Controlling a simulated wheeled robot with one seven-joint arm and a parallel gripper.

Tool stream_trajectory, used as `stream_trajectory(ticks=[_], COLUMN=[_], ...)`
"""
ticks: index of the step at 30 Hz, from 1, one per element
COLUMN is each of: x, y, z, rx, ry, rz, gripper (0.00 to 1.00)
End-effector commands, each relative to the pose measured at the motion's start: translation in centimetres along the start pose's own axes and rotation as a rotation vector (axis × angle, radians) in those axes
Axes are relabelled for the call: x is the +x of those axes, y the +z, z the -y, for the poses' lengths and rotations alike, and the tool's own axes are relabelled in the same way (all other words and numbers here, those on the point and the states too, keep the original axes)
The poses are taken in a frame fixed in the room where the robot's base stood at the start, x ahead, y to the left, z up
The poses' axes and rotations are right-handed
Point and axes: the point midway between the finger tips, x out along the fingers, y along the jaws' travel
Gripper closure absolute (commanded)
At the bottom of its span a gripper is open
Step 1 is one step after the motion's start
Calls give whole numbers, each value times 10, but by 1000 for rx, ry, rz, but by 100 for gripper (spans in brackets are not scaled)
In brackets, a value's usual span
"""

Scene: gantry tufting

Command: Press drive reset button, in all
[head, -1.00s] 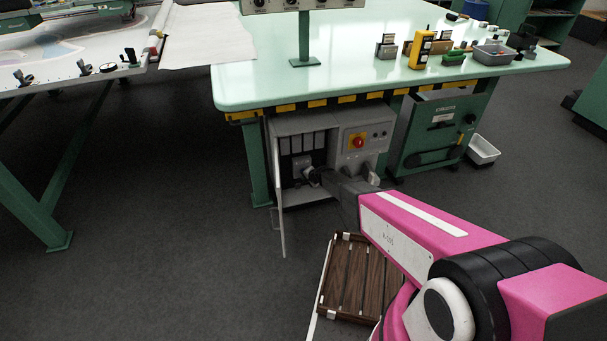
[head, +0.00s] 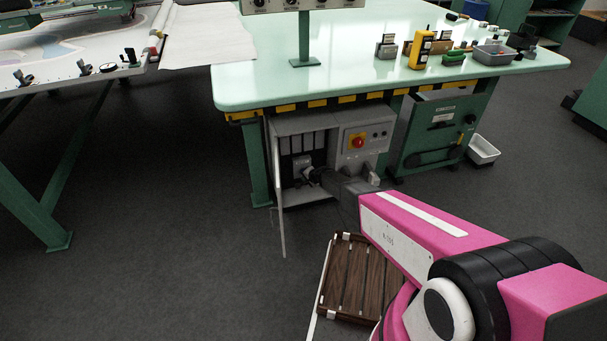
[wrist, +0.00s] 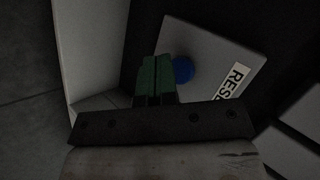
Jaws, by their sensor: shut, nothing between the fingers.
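The drive reset button is a blue round button (wrist: 183,70) on a light grey plate (wrist: 212,50) in the wrist view, beside a white label whose visible letters read "RES". My gripper (wrist: 157,60) is shut, with its green fingertips together and empty. The fingertips overlap the button's left edge in the picture; I cannot tell whether they touch it. In the head view my gripper reaches into the open grey cabinet (head: 362,140) under the table, and its fingertips and the button are hard to make out there.
The cabinet's open door (head: 279,205) stands close on the left of my gripper. A red emergency knob on a yellow plate (head: 357,141) is on the cabinet front. The green table (head: 260,75) lies above. A green machine (head: 437,135) stands to the right.

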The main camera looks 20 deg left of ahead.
Motion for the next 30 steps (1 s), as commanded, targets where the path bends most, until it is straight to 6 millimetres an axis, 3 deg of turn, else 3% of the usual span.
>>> stream_trajectory(ticks=[30], x=[5], y=[-4], z=[4], rx=[0], ry=[0], rz=[0], gripper=[100])
